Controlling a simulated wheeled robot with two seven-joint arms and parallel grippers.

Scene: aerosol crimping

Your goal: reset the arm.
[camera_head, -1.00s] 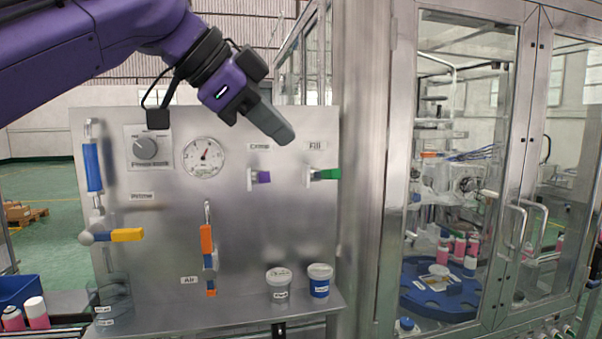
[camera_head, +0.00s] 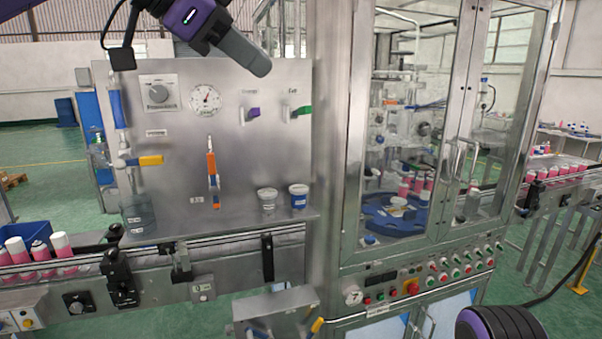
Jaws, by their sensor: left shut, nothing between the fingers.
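My left gripper (camera_head: 262,68) comes in from the top left on my purple arm. Its grey fingers are shut with nothing between them. It hangs in front of the top of the steel control panel (camera_head: 178,108), above and apart from the purple Crimp valve handle (camera_head: 253,112) and the green Fill valve handle (camera_head: 301,111). A purple and black rounded part of my own body shows at the bottom right. My right gripper is not in view.
The panel carries a gauge (camera_head: 205,98), a yellow handle (camera_head: 151,160) and an orange handle (camera_head: 211,163). Two small tubs (camera_head: 298,196) stand on its ledge. A conveyor with pink cans (camera_head: 62,243) runs below left. A glass-doored machine (camera_head: 352,150) stands right.

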